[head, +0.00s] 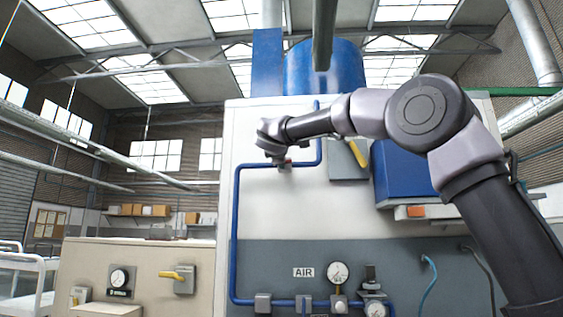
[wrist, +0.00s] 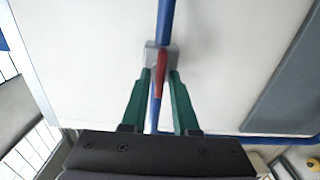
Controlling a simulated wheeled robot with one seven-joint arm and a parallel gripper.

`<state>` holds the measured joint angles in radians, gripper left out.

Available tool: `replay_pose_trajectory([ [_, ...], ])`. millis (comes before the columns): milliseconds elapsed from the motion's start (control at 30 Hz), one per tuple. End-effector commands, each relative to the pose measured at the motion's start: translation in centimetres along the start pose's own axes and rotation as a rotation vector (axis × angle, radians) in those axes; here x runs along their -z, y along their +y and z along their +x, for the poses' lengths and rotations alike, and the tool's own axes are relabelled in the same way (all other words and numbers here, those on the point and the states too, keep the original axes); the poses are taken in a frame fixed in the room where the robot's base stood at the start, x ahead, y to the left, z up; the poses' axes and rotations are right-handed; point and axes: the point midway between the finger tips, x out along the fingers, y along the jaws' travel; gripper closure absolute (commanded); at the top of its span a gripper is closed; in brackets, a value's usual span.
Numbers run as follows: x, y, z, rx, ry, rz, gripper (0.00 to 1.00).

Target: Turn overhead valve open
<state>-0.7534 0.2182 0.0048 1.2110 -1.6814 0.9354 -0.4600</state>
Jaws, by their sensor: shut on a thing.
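The overhead valve is a grey block (wrist: 151,55) on a blue pipe (wrist: 166,18), with a red lever (wrist: 161,62). In the wrist view the lever lies nearly in line with the pipe, partly covering it. My gripper (wrist: 160,76) has two green fingers, one on each side of the lever, and is shut on it near the valve body. In the head view my gripper (head: 272,145) is at the upper pipe on the white panel, and it hides most of the valve (head: 286,167).
A grey box with a yellow handle (head: 358,153) sits right of the valve, beside a blue cabinet (head: 402,172). Gauges (head: 338,272) and fittings line the lower panel. A beige cabinet (head: 140,270) stands at left. The white panel (head: 275,215) below the gripper is clear.

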Motion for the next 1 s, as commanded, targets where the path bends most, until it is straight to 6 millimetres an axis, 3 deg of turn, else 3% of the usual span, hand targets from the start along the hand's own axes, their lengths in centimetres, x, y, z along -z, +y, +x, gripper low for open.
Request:
replay_pose_trajectory([
  [267,0.1,-0.2,0.0,0.004,0.0,-0.001,1.0],
  [300,0.1,-0.2,0.0,0.004,0.0,-0.001,0.68],
  [333,0.1,-0.2,0.0,0.004,0.0,-0.001,0.57],
  [733,0.1,0.0,-0.6,0.001,0.001,0.0,0.56],
  [1000,0.1,0.0,-5.4,0.001,0.004,0.002,0.56],
])
